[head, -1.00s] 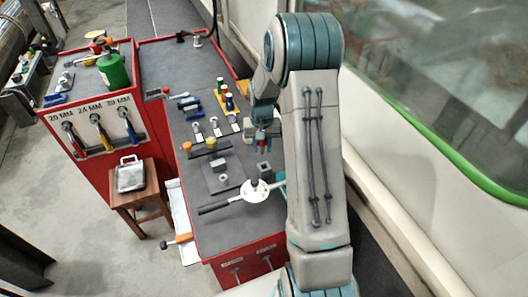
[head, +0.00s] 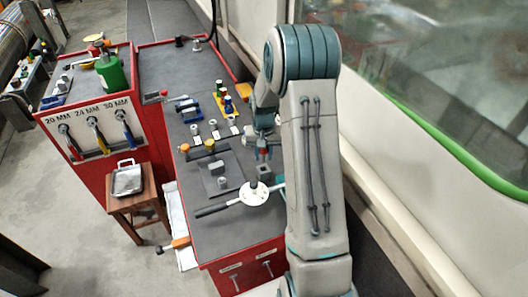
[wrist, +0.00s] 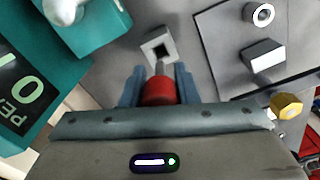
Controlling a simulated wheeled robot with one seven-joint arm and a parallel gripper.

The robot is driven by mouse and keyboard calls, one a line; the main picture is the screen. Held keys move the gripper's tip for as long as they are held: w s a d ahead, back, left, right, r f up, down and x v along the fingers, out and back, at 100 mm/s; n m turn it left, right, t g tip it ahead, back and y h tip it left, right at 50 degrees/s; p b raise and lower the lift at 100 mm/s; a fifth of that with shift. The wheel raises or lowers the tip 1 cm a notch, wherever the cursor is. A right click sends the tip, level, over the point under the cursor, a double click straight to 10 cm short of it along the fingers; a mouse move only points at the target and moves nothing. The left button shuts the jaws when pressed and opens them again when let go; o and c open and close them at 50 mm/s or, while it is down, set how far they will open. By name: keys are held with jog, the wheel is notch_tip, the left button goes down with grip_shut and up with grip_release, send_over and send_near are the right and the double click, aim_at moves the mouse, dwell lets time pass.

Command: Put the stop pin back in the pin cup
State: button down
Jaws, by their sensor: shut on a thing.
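The stop pin (wrist: 158,92) has a red body and a short grey tip. My gripper (wrist: 158,88) is shut on its red part, with a blue finger on each side. In the wrist view, the pin cup (wrist: 147,51), a small grey square block with a dark square hole, lies just beyond the pin. The pin's tip points at the cup's near edge; I cannot tell whether they touch. In the head view, my gripper (head: 262,152) hangs just above the cup (head: 264,171), and the pin is small there.
A white disc (head: 254,196) with a black handle lies in front of the cup. A dark plate with grey blocks (head: 220,168) and a yellow knob (head: 209,145) are to the left. In the wrist view, a teal block (wrist: 98,35) stands close on the left.

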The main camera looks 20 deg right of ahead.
aim_at(264, 160)
jog(key=shift+f+b, duration=0.7)
jog(key=shift+f, duration=0.6)
jog(key=shift+f+b, duration=0.15)
jog(key=shift+b, duration=0.25)
dwell(1.0)
jog(key=shift+f, duration=0.3)
jog(key=shift+f+b, duration=0.85)
jog(key=shift+b, duration=0.05)
jog(key=c, duration=1)
grip_release()
jog(key=shift+c, duration=0.2)
notch_tip(264, 160, up, 14)
jog(key=shift+f+b, duration=0.25)
jog(key=shift+b, duration=0.05)
jog(key=shift+r, duration=0.25)
